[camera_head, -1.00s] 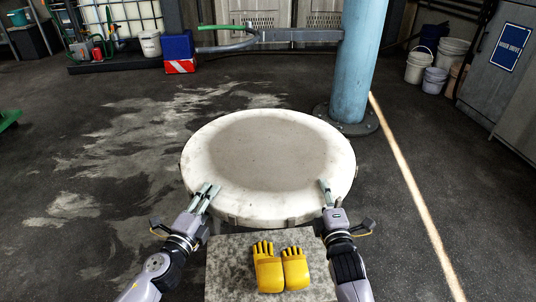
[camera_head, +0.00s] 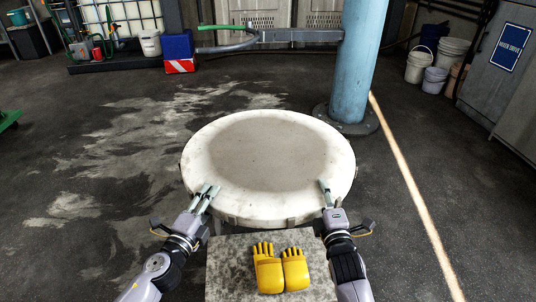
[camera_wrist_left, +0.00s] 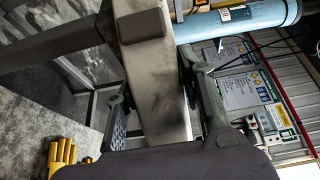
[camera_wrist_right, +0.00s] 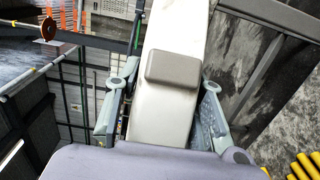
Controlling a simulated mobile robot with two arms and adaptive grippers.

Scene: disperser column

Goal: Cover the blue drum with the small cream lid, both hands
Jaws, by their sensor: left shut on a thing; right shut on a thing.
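The cream lid (camera_head: 268,205) is a wide round disc with a grey, worn middle, lying about level in front of me in the head view. My left gripper (camera_head: 208,191) is shut on its near left rim, and my right gripper (camera_head: 325,188) is shut on its near right rim. In the left wrist view the lid's rim (camera_wrist_left: 158,95) passes between the fingers. In the right wrist view the rim (camera_wrist_right: 178,115) also sits between the fingers, with a raised block on it.
A mottled grey stand (camera_head: 232,270) with yellow gloves (camera_head: 280,270) is close in front of me. A light blue pillar (camera_head: 359,70) stands just behind the lid at right. Buckets (camera_head: 419,66) are at the back right. Open floor (camera_head: 100,200) lies to the left.

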